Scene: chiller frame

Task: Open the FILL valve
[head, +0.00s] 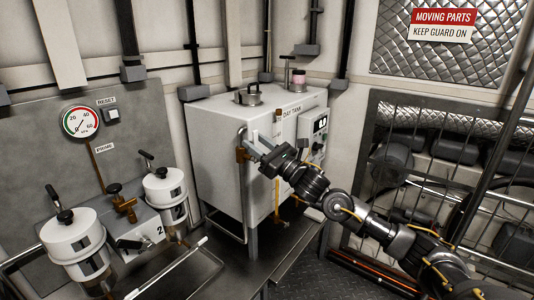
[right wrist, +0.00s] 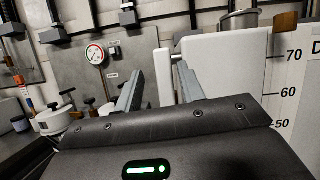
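The white day tank (head: 222,150) stands at the back middle. No FILL label is readable. A brass-coloured fitting (head: 242,154) with a grey rounded part above it sits at the tank's front edge; I cannot tell whether it is the FILL valve. My right gripper (head: 254,141) is at this edge, its fingers over or beside the fitting. Contact with the fitting cannot be told. My left gripper is not in view.
White canisters (head: 72,235) and a brass valve (head: 124,204) stand at left, below a pressure gauge (head: 81,121) and a PRIME label. A small display box (head: 313,128) is on the tank's right face. A barred guard (head: 440,170) encloses machinery at right.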

